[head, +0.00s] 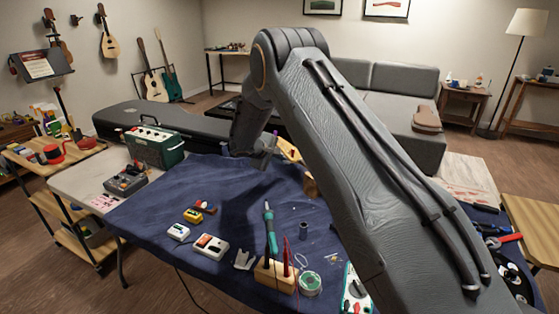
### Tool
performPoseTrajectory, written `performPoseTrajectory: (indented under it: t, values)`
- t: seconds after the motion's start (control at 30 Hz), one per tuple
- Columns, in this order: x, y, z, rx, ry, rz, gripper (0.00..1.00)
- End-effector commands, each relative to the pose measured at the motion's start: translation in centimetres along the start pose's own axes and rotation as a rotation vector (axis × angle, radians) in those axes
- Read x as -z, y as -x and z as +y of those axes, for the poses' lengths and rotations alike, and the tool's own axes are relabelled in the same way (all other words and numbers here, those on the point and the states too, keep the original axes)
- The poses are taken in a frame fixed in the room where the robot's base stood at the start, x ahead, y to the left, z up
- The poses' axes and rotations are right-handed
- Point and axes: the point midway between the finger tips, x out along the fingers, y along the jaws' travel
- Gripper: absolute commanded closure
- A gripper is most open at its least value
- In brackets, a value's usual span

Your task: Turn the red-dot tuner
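My arm crosses the picture from the lower right and bends down over the blue-covered table. My gripper (258,158) is at its far end, low above the back part of the cloth. It is small, dark and partly hidden by my wrist, so I cannot tell whether it is open or shut. A light wooden piece (289,149) shows just right of the gripper, mostly behind my arm. I cannot tell whether they touch. No red-dot tuner can be made out; a guitar on the table, if any, is hidden by my arm.
The blue cloth (150,210) carries a white box with red (210,246), a small white box (178,231), a yellow item (193,215), a wooden stand with upright tools (275,275) and a green spool (310,283). A green amplifier (155,146) and a dark case (190,123) stand behind.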

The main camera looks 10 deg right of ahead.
Motion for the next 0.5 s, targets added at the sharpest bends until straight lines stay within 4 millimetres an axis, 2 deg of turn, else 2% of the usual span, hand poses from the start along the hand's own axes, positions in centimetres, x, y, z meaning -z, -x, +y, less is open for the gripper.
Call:
performPoseTrajectory:
  t: [0.5]
  values:
    - [0.08, 0.02, 0.07, 0.026, 0.072, 0.001, 1.0]
